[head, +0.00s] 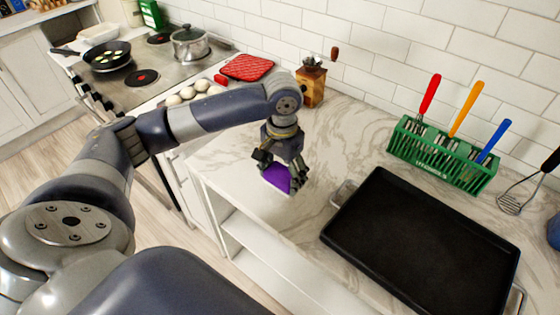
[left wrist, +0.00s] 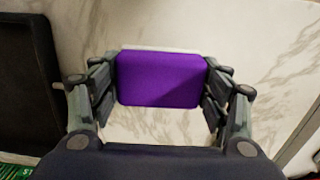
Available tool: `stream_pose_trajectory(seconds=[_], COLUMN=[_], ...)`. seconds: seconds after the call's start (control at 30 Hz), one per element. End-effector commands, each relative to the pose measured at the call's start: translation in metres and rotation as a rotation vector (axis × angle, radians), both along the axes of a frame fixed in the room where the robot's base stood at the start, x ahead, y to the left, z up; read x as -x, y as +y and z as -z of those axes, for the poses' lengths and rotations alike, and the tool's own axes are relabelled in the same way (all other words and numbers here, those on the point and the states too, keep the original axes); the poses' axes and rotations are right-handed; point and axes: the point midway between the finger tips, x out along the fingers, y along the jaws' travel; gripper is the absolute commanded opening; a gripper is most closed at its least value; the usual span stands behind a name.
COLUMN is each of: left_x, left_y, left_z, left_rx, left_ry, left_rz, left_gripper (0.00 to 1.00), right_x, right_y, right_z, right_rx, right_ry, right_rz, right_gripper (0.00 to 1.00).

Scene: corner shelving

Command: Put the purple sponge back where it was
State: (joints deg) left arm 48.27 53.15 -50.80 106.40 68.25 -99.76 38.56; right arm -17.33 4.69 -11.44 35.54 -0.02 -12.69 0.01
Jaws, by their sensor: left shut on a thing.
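The purple sponge (head: 276,178) is held in my left gripper (head: 279,176) over the marble counter, near its front edge. In the left wrist view the purple sponge (left wrist: 159,78) fills the space between the two fingers of my left gripper (left wrist: 160,85), which touch it on both sides. A pale strip shows along the sponge's far edge. I cannot tell whether the sponge touches the counter (head: 236,160). My right gripper is not in view.
A black tray (head: 420,245) lies on the counter to the right of the gripper. Behind it stands a green rack (head: 440,155) with colored-handled tools. Open shelves (head: 240,232) lie below.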

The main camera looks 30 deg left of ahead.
Motion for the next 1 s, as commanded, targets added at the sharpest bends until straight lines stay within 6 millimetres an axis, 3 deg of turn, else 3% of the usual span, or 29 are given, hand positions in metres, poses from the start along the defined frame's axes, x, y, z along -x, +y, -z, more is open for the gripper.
stream_pose_trajectory(seconds=[0.2, 0.4, 0.53, 0.8, 1.0], left_x=[-0.035, -0.052, -0.055, -0.055, -0.055], left_y=[0.025, 0.038, 0.040, 0.040, 0.040], left_z=[0.002, 0.005, 0.009, 0.040, 0.042], left_rx=[0.000, 0.000, 0.000, 0.000, 0.000], left_ry=[0.001, 0.001, 0.001, 0.001, 0.000], left_rz=[-0.003, 0.000, 0.001, 0.001, 0.002], left_gripper=[0.48, 0.48, 0.48, 0.48, 0.48], right_x=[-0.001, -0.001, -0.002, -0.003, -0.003], right_y=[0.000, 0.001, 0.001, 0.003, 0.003], right_z=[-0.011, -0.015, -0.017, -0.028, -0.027], right_rx=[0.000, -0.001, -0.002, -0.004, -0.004], right_ry=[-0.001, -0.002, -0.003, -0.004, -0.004], right_rz=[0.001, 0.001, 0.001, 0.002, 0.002], right_gripper=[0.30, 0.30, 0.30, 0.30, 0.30])
